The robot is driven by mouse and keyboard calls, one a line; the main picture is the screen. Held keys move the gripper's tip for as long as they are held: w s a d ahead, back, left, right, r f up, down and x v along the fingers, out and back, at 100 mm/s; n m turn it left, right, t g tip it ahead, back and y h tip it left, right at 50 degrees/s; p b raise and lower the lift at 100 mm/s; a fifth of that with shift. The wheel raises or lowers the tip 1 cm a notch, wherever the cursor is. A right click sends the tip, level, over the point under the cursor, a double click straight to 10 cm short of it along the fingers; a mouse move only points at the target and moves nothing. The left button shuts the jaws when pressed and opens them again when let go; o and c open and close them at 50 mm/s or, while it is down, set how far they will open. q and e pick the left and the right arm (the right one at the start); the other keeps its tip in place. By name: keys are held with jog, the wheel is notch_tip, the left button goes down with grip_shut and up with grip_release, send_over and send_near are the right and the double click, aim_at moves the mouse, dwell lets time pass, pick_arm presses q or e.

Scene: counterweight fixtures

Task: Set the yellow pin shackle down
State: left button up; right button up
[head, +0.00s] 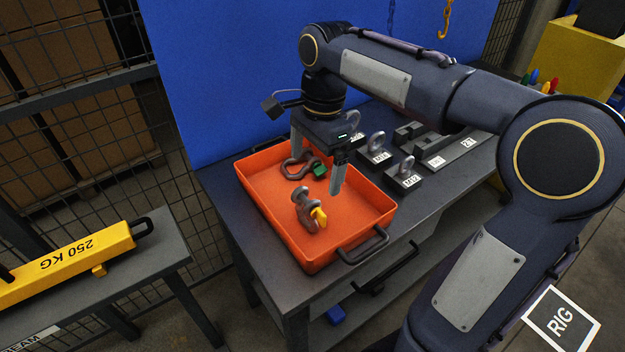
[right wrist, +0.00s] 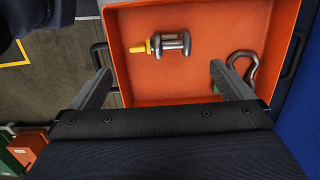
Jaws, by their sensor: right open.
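The yellow pin shackle (head: 309,212) lies in the orange tray (head: 262,212), toward its front. In the right wrist view the shackle (right wrist: 165,43) lies on the tray floor with its yellow pin end to the left. A second shackle with a green pin (head: 302,168) lies at the back of the tray; its grey bow (right wrist: 243,66) shows at the right in the wrist view, partly behind a finger. My right gripper (head: 317,172) is open above the tray, its fingers apart with nothing between them. The yellow pin shackle is clear of both fingers. My left gripper is not in view.
Eyebolt blocks labelled M12 (head: 403,180) and others stand on the dark bench right of the tray. The tray has a dark handle (head: 362,246) at its front right. A yellow 250 KG beam (head: 68,262) rests on a stand at left. A blue panel (head: 230,70) rises behind.

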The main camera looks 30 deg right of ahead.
jog(key=s+a+f+n+t+y, duration=0.1)
jog(key=s+f+n+t, duration=0.1)
jog(key=s+n, duration=0.3)
jog(key=s+a+f+n+t, duration=0.2)
jog(key=s+f+n, duration=0.1)
jog(key=s+n, duration=0.2)
jog(key=s+a+f+n+t+y+p, duration=0.1)
jog(key=s+a+f+n, duration=0.1)
jog(key=s+n, duration=0.3)
jog(key=shift+s+f+t+y, duration=0.3)
jog(key=shift+s+t, duration=0.1)
jog(key=shift+s, duration=0.4)
jog(key=shift+a, duration=0.1)
